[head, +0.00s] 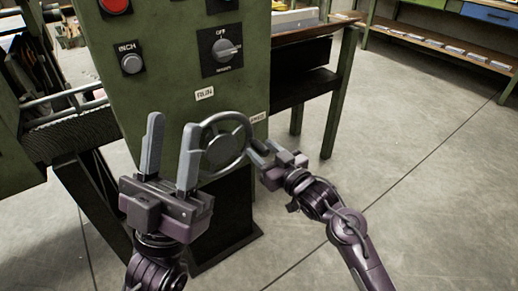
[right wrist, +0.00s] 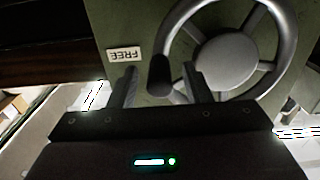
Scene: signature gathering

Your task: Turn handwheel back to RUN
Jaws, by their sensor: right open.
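The grey handwheel (head: 222,143) is on the front of the green machine cabinet and shows large in the right wrist view (right wrist: 226,62). A RUN label (head: 204,93) is above the wheel, and a FREE label (head: 257,117) is at its upper right, also in the right wrist view (right wrist: 124,54). The wheel's dark handle knob (right wrist: 159,74) is near the FREE label, between the fingers of my open right gripper (right wrist: 161,84). The right gripper (head: 262,150) is at the wheel's right side. My left gripper (head: 172,124) is open and empty; its right finger overlaps the wheel's left rim in view.
The cabinet has an INCH button (head: 131,62), a rotary selector (head: 226,49) and a red button (head: 116,4). A dark pedestal (head: 226,228) is below. A green-legged table (head: 333,95) stands right of the cabinet. The floor (head: 430,170) at the right is clear.

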